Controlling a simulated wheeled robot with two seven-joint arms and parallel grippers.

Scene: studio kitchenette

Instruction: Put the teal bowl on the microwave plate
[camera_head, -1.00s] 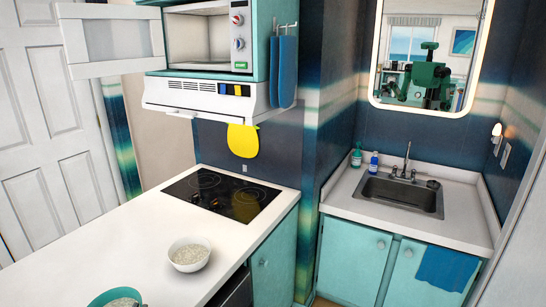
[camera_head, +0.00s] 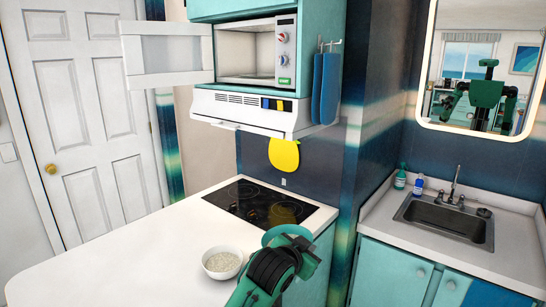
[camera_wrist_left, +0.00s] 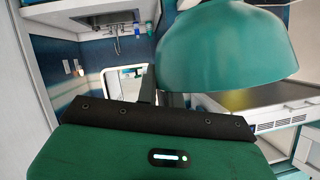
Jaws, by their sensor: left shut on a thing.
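The teal bowl (camera_head: 284,233) is held up in my left gripper (camera_head: 296,243), above the right edge of the counter near the cooktop. In the left wrist view the bowl (camera_wrist_left: 226,45) shows large, its smooth outer side toward the camera; I cannot see its contents. My left gripper is shut on it, and its fingers are mostly hidden. The microwave (camera_head: 258,50) stands open at the top of the head view, its door (camera_head: 165,53) swung out to the left. I cannot make out the plate inside. My right gripper is out of view.
A white bowl of pale grains (camera_head: 222,263) stands on the white counter (camera_head: 130,262), left of my left arm. The black cooktop (camera_head: 258,201) lies behind it. A range hood (camera_head: 245,111) with a yellow mitt (camera_head: 284,154) hangs below the microwave. The sink (camera_head: 445,222) is at right.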

